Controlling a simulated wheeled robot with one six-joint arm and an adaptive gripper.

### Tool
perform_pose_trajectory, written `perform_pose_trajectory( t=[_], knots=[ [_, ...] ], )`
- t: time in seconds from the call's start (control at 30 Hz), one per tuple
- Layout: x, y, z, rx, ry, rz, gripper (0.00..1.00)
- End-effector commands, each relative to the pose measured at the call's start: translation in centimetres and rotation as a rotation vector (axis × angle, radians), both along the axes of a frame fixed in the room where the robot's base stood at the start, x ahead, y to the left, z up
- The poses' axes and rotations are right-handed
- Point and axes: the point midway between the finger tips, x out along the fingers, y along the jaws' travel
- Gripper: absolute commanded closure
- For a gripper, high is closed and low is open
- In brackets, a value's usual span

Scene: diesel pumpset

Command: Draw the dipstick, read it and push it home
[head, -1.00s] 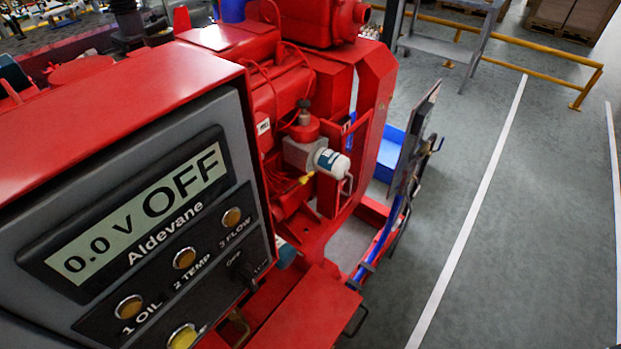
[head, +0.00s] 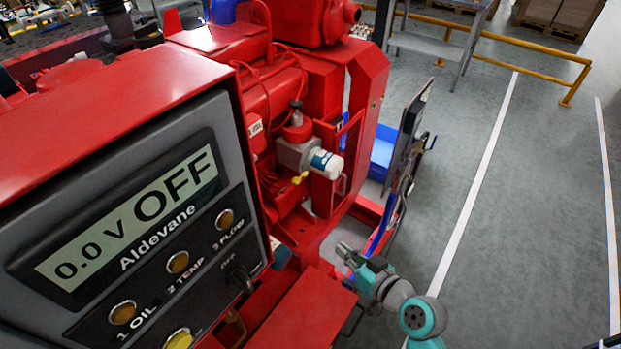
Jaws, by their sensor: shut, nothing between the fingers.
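A small yellow handle (head: 300,179), which looks like the dipstick's, shows on the red engine (head: 270,95), just left of and below the white filter. The rest of the dipstick is hidden. My gripper (head: 342,249) is shut and empty, at the lower middle of the view. It is below and to the right of the yellow handle, clearly apart from it in the picture.
The white filter (head: 326,164) juts out beside the handle. The control panel (head: 140,220) fills the left and reads 0.0 V OFF. A blue bin (head: 382,155) and an upright dark panel (head: 408,140) stand right. Open floor (head: 530,220) lies beyond.

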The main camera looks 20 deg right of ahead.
Motion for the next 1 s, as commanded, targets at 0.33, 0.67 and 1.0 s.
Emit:
perform_pose_trajectory(
  t=[0.33, 0.67, 1.0],
  knots=[
    [6.6, -4.0, 9.0, -0.087, -0.158, 0.248, 1.00],
    [7.7, -5.3, 12.8, -0.149, -0.225, 0.362, 1.00],
    [11.7, -2.9, 12.1, -0.149, -0.224, 0.367, 1.00]
  ],
)
